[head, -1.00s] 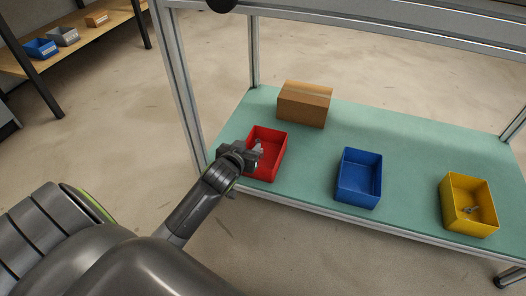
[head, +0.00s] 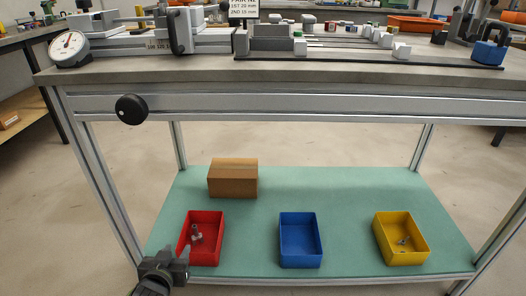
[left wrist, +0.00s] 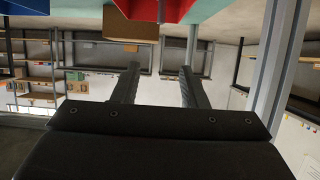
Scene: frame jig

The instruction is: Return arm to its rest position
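My left gripper (head: 180,263) is at the bottom left of the head view, in front of the red bin (head: 214,255). In the left wrist view its two fingers (left wrist: 159,70) stand apart with nothing between them. The red bin sits on the green lower shelf (head: 330,190) and holds a small metal part (head: 196,234). The red bin also shows at the top of the left wrist view (left wrist: 150,8). My right gripper is in neither view.
A blue bin (head: 300,255) and a yellow bin (head: 402,257) with a metal part stand to the right on the shelf.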

